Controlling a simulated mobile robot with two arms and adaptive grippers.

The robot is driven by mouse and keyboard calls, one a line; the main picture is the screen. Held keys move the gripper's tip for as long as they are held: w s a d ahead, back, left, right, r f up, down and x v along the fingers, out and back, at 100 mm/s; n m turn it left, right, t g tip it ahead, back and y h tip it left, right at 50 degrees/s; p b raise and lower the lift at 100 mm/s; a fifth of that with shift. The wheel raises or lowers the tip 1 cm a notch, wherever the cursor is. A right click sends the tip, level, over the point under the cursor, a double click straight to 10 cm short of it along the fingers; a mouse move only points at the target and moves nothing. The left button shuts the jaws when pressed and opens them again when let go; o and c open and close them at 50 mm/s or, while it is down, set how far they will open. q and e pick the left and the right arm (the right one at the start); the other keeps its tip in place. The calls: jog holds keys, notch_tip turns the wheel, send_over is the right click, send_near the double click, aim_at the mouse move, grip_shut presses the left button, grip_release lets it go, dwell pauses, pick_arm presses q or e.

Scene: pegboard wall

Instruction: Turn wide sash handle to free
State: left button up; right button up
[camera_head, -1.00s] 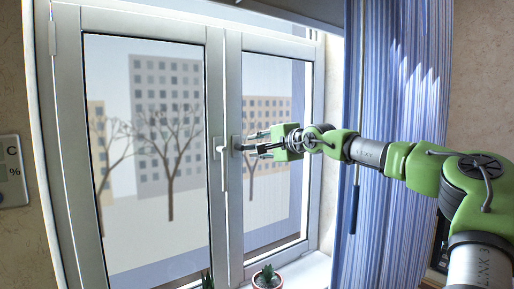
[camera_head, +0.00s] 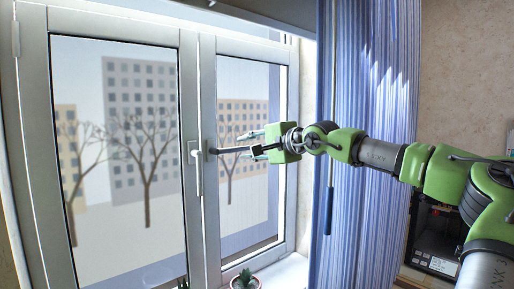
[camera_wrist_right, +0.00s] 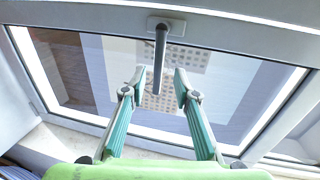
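The window has a wide left sash (camera_head: 187,110) and a narrow right sash (camera_head: 204,80). The wide sash's white handle (camera_head: 196,168) points straight down. The narrow sash's dark handle (camera_head: 229,150) sticks out level to the right; it also shows in the right wrist view (camera_wrist_right: 160,50). My right gripper (camera_head: 252,143) is open just right of the dark handle. In the right wrist view its fingertips (camera_wrist_right: 157,85) stand either side of the handle's free end, with gaps and nothing held. The white handle is not visible there. My left gripper is not in view.
A blue striped curtain (camera_head: 360,120) with a dark-ended rod (camera_head: 328,210) hangs right of the window, behind my right arm. A small potted plant (camera_head: 245,281) stands on the sill below. A dark appliance (camera_head: 436,235) is at the lower right.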

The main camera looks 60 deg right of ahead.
jog(key=shift+v, duration=2.15)
